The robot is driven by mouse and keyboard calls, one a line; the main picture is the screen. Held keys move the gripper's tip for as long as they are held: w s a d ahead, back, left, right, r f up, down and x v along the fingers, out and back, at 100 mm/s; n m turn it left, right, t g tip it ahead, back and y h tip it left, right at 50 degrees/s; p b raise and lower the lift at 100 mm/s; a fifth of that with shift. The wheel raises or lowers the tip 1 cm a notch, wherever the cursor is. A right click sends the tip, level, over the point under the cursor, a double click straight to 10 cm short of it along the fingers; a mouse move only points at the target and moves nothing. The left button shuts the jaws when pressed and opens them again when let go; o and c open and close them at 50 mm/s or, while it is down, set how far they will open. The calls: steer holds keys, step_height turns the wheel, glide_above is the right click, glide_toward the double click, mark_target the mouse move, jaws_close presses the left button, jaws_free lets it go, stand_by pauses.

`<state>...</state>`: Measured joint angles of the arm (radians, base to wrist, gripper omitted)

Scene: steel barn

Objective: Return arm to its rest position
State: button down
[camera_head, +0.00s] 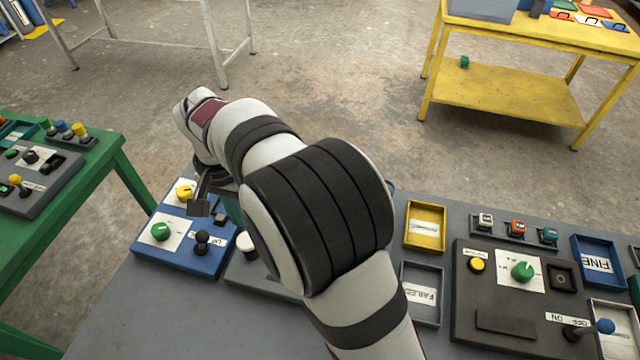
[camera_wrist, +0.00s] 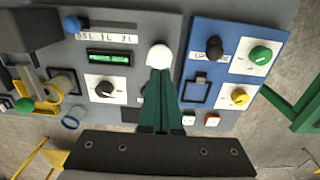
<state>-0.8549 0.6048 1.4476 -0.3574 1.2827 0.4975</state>
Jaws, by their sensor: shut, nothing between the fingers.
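My arm reaches across the middle of the head view and bends down to the left. A white round knob (camera_wrist: 158,56) shows just beyond the fingertips. I cannot tell whether they touch it. My arm hides part of the grey panel and the bench in the head view.
On the blue panel are a green knob (camera_head: 160,231), a yellow knob (camera_head: 185,192) and a black knob (camera_head: 202,238). A dark panel (camera_head: 505,330) and a yellow tray (camera_head: 425,205) lie to the right. A green table (camera_head: 60,210) stands left.

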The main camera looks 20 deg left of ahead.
steer(key=d+r+m, duration=0.2)
steer(key=d+r, duration=0.4)
steer(key=d, duration=0.6)
steer(key=s+d+r+m+y, duration=0.15)
steer(key=s+d, duration=0.55)
steer(key=d, duration=0.7)
steer(key=s+d+f+m, duration=0.2)
steer(key=s+d, duration=0.3)
steer(key=s, duration=0.5)
